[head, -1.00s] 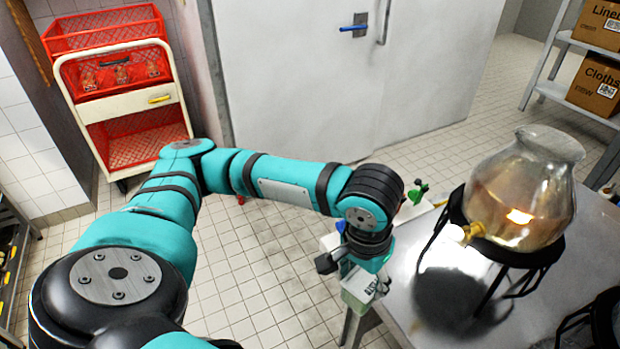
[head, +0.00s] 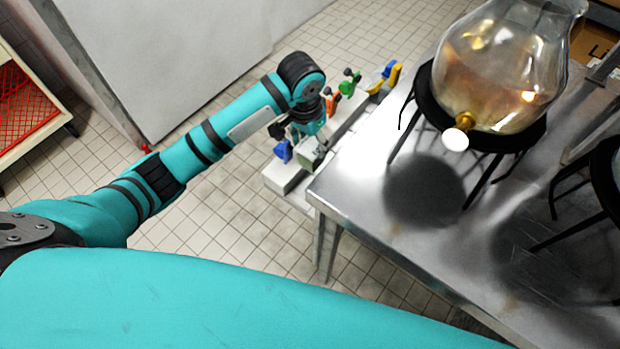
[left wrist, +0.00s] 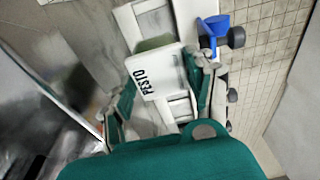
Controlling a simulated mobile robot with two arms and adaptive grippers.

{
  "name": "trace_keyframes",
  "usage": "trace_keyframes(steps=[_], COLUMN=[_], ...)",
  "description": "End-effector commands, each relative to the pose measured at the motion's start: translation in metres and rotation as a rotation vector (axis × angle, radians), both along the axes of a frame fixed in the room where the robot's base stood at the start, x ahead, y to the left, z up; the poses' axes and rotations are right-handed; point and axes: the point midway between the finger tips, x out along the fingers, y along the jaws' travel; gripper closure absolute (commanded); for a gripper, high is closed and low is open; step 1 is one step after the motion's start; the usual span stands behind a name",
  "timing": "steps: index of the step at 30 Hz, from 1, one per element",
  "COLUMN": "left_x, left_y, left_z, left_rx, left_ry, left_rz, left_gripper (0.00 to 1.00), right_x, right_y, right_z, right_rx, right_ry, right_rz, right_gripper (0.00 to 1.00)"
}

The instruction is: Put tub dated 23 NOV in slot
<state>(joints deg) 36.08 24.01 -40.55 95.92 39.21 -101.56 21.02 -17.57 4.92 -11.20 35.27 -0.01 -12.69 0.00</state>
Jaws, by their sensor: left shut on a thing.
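My left gripper (head: 306,143) is shut on a small tub (head: 309,157) with a pale lid and greenish side. In the left wrist view the tub (left wrist: 155,73) sits between the two fingers (left wrist: 158,92) and its lid reads "PESTO". I cannot read a date on it. A long white rack (head: 285,177) with coloured levers lies along the table's left edge. In the left wrist view the rack (left wrist: 128,22) has recessed slots (left wrist: 154,22) beneath and beside the tub. I cannot tell whether the tub touches it. My right gripper is out of view.
A steel table (head: 360,195) carries a large glass dispenser (head: 505,65) on a black stand, close to the rack. Blue (head: 283,151), orange, green and yellow levers stand up along the rack. Tiled floor (head: 225,225) is clear to the left.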

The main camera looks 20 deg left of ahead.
Motion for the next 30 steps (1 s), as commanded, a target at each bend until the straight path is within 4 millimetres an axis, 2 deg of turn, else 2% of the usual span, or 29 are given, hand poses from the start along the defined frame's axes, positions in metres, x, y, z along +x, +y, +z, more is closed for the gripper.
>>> trace_keyframes(steps=[1,3,9,16,24,30], left_x=[-0.002,-0.001,-0.001,0.000,0.000,0.000], left_y=[0.001,0.001,0.001,0.000,0.001,0.000], left_z=[-0.015,-0.034,-0.078,-0.099,-0.136,-0.138], left_rx=[0.002,0.002,0.001,0.000,0.001,-0.001], left_ry=[0.006,0.004,0.002,0.000,0.000,-0.002], left_rz=[0.002,0.003,0.002,0.002,0.002,0.001], left_gripper=[1.00,1.00,1.00,1.00,1.00,1.00], right_x=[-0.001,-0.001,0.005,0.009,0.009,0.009], right_y=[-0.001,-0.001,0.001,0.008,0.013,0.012], right_z=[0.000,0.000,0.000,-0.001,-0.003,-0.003], right_rx=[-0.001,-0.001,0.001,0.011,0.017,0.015], right_ry=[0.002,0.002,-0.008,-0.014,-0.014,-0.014], right_rz=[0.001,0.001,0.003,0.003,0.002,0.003], right_gripper=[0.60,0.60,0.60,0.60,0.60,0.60])
